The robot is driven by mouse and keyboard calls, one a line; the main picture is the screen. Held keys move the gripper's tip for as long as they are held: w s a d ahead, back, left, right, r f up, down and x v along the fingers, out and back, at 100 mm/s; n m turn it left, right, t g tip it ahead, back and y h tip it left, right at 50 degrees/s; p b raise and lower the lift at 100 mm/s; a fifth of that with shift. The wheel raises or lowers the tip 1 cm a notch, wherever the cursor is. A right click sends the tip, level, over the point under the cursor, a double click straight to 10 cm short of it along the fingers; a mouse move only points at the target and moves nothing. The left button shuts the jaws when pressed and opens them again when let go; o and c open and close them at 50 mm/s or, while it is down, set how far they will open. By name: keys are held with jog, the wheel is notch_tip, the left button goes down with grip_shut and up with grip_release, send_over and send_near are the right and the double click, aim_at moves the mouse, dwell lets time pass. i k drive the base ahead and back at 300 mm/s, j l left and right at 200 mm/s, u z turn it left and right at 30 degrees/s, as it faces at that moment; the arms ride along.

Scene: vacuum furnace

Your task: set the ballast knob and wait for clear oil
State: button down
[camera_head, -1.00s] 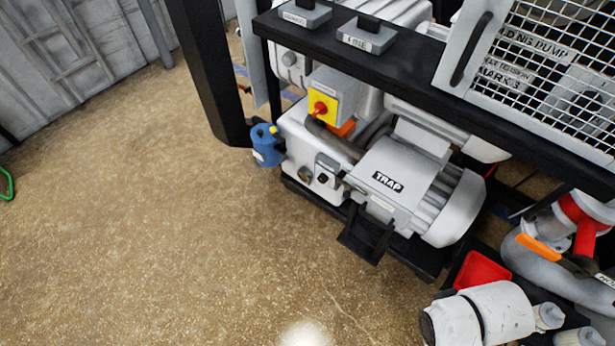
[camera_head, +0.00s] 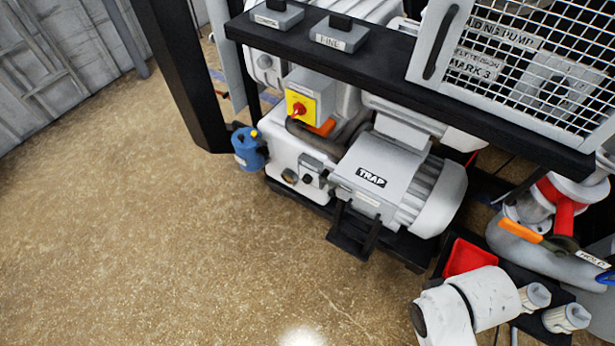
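The grey pump marked TRAP (camera_head: 385,182) stands low under a black frame. On the front of its pale housing are a small dark knob (camera_head: 307,179) and, to its left, a small round brownish window (camera_head: 290,176), which look like the ballast knob and the oil sight glass. Both are too small to read the knob's setting or the oil's clearness. A yellow plate with a red rotary switch (camera_head: 299,108) sits above them. My gripper is not in view; nothing touches the knob.
A blue can (camera_head: 248,150) stands left of the pump. The black frame's beam (camera_head: 400,75) carries boxes, one labelled FINE (camera_head: 340,38). A mesh guard (camera_head: 540,60) is upper right. A red tray (camera_head: 470,258) and white bottles (camera_head: 567,318) are lower right. The floor (camera_head: 150,240) left is clear.

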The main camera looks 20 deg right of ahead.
aim_at(306, 179)
jog(key=i+j+z, duration=0.2)
jog(key=i+j, duration=0.2)
jog(key=j, duration=0.2)
jog(key=i+j+z, duration=0.15)
jog(key=j, duration=0.2)
jog(key=i+j+z, duration=0.1)
jog(key=i+j, duration=0.1)
jog(key=j, duration=0.1)
